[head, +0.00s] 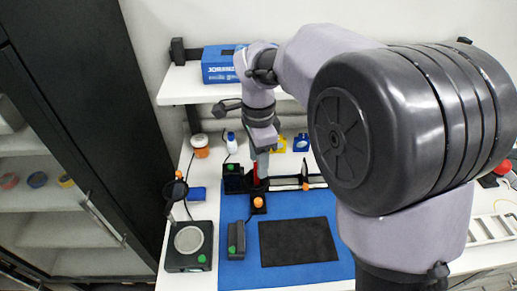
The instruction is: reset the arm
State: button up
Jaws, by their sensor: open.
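My gripper (262,165) points down over the back part of the bench, at the end of my grey and black arm. It is open, though its fingers are small and partly hidden in the head view. A red part (256,180) shows right at the fingertips. I cannot tell whether they touch. Below it, a small black holder with an orange knob (258,202) stands on the blue mat (290,277). My arm fills the right half of the view and hides much of the bench there.
A black pad (298,242) lies on the mat. A black device with a round plate (188,240) stands at left. A blue box (220,66) sits on the shelf (180,86) above. Jars and bottles (201,147) stand at the back. A dark cabinet (75,110) borders the bench.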

jog(key=shift+r, duration=0.55)
